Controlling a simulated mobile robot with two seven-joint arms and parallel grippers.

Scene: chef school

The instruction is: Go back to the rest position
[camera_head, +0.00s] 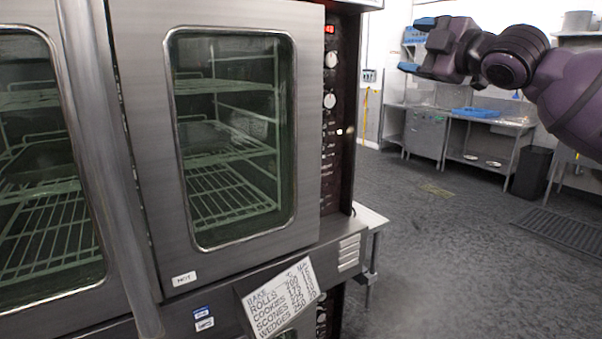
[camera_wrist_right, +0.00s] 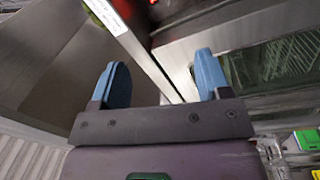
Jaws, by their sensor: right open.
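My right gripper (camera_head: 413,45) is raised at the upper right of the head view, to the right of the oven and apart from it. Its blue-tipped fingers point left. In the right wrist view the two blue fingers (camera_wrist_right: 163,85) stand apart with nothing between them, so it is open and empty. My purple right arm comes in from the right edge. My left gripper and left arm are not in view.
A large steel oven (camera_head: 145,150) with glass doors and wire racks fills the left; its doors look shut. A sign (camera_head: 282,300) hangs at its front. Steel counters (camera_head: 500,122) and a dark bin (camera_head: 531,172) stand at the back right. The grey floor (camera_head: 440,240) between is clear.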

